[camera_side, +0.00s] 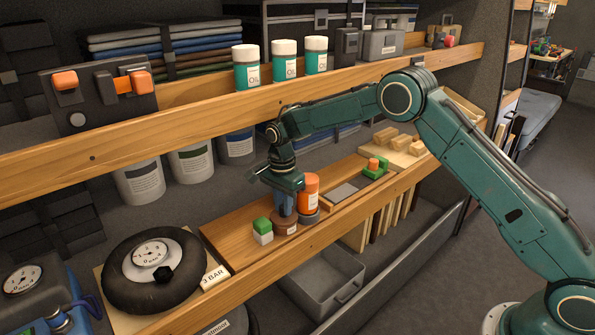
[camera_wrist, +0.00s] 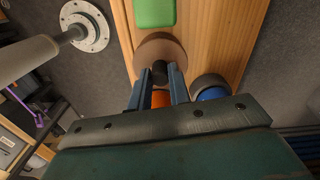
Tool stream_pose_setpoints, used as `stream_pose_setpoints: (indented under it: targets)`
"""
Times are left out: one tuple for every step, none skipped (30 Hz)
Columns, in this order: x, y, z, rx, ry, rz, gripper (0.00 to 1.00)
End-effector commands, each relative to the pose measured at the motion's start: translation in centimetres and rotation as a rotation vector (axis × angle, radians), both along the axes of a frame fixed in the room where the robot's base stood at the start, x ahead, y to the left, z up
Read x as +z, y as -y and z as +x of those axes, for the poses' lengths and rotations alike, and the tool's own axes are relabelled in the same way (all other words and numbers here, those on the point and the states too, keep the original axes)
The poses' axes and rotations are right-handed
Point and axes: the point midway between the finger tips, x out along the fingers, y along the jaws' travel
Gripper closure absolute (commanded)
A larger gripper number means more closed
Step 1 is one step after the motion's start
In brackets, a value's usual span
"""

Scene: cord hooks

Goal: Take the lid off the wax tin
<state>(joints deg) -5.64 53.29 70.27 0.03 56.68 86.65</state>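The wax tin (camera_side: 285,228) is a low, round brown tin on the wooden shelf board, between a green-and-white block and an orange bottle. Its brown lid (camera_wrist: 152,46), with a small dark knob in the middle, shows in the wrist view. The lid appears seated on the tin, with no gap visible. My gripper (camera_wrist: 161,73) points down over the tin, and its two blue fingers are on either side of the knob. In the side view, my gripper (camera_side: 285,212) hides the top of the tin. Whether the fingers press on the knob is not clear.
The orange bottle (camera_side: 309,188) stands close to the right of the tin. A low round tin with blue (camera_wrist: 211,89) is also close by. The green-and-white block (camera_side: 262,231) is just left. A black tyre with a gauge (camera_side: 152,268) lies further left. A shelf runs above.

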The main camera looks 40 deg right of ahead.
Motion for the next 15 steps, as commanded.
stream_pose_setpoints:
  targets:
    - [0.01,0.00,0.00,0.000,0.000,0.000,1.00]
    - [0.02,0.00,0.00,0.000,0.000,0.000,1.00]
    - [0.02,0.00,0.00,0.000,0.000,0.000,1.00]
    - [0.02,0.00,0.00,0.000,0.000,0.000,1.00]
    - [0.02,0.00,0.00,0.000,0.000,0.000,1.00]
    - [0.02,0.00,0.00,0.000,0.000,0.000,1.00]
    - [0.02,0.00,0.01,0.000,0.000,0.000,1.00]
    - [0.03,0.00,0.01,0.000,0.000,0.000,1.00]
    - [0.06,0.00,0.01,0.000,0.000,0.000,1.00]
    - [0.10,0.00,0.01,0.000,0.001,0.000,1.00]
    - [0.15,0.00,0.02,0.000,0.001,0.000,1.00]
    - [0.26,0.00,0.03,0.000,0.001,0.000,1.00]
    - [0.37,0.00,0.03,0.000,0.001,0.000,1.00]
    - [0.50,-0.01,0.04,0.000,0.002,0.000,1.00]
    - [0.70,0.00,0.05,0.000,0.002,0.000,1.00]
